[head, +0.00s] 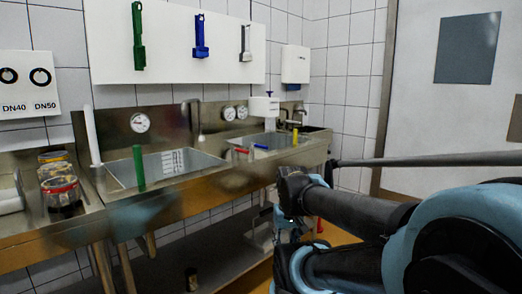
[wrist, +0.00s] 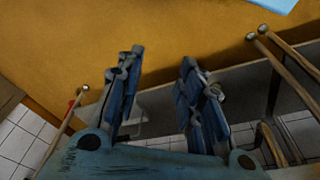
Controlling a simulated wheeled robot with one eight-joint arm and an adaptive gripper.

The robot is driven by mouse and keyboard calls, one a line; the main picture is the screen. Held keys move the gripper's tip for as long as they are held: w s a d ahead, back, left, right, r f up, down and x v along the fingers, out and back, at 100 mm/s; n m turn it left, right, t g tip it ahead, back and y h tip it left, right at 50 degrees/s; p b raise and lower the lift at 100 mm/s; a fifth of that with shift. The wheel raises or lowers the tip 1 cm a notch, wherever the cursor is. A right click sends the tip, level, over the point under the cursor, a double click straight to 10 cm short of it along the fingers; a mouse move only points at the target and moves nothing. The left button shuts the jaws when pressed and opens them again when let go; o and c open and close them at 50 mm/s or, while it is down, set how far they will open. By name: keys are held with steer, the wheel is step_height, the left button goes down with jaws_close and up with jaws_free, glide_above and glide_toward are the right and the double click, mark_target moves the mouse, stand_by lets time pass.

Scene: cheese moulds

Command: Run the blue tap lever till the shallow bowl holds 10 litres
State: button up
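A small blue lever (head: 261,147) shows at the front edge of the steel sink unit in the head view, between a red lever (head: 242,151) and a yellow one (head: 295,136). A shallow steel basin (head: 226,152) lies behind these levers; I cannot tell if it is the shallow bowl, nor its water level. My gripper (wrist: 160,62) is open and empty in the wrist view, its two blue-grey fingers apart. In the head view it is low in front of the sink unit, partly hidden by my arm, and apart from the levers.
A second basin (head: 165,166) with a green upright handle (head: 139,168) is at the left. Jars (head: 62,192) stand on the left worktop. Green, blue and grey tools hang on a white wall board (head: 170,45). A grey door (head: 440,110) is at the right. The orange floor (wrist: 200,40) has clear room.

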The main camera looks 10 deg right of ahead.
steer(key=w+a+r+m+t+y, duration=0.2)
steer(key=w+a+r+m+y, duration=0.15)
steer(key=w+r+m, duration=0.55)
steer(key=w+a+r+m+t+y, duration=0.2)
steer(key=w+m+y, duration=0.2)
steer(key=w, duration=0.9)
steer(key=w+d+r+m+t+y, duration=0.2)
steer(key=w+d+r+m+t, duration=0.2)
steer(key=w+d+m, duration=0.5)
steer(key=w+d+r+m+t+y, duration=0.1)
steer(key=w+d+r+m+t, duration=0.3)
steer(key=w+d, duration=0.45)
glide_toward(254, 145)
steer(key=shift+m, duration=0.4)
steer(key=x, duration=0.5)
steer(key=shift+w+d+f, duration=0.15)
steer(key=shift+w+d, duration=0.1)
steer(key=shift+d, duration=0.1)
steer(key=shift+c, duration=0.6)
